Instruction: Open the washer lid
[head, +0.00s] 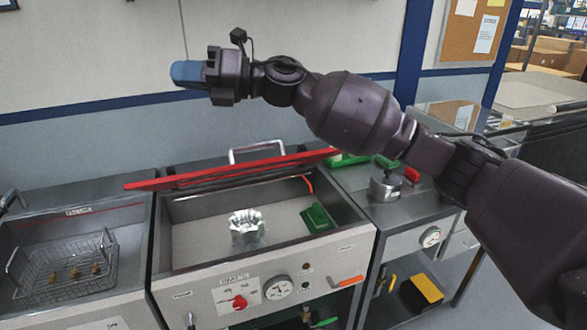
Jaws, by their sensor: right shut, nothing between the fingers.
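The washer lid (225,172) shows as a thin red panel, seen nearly edge-on. It is raised over the back of the washer (165,250), so the tub lies uncovered below it. A pale bar handle (257,148) stands up behind the red edge. My right gripper (188,73) is shut and empty, its blue fingertips pointing left. It is high in front of the wall, above the lid and apart from it. My left gripper is not in view.
A shiny machined housing (246,228) and a green block (317,218) are in the tub. To the left is a basin with a wire basket (65,270) holding small brass-coloured parts. On the right bench stands a grey metal fixture (386,186).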

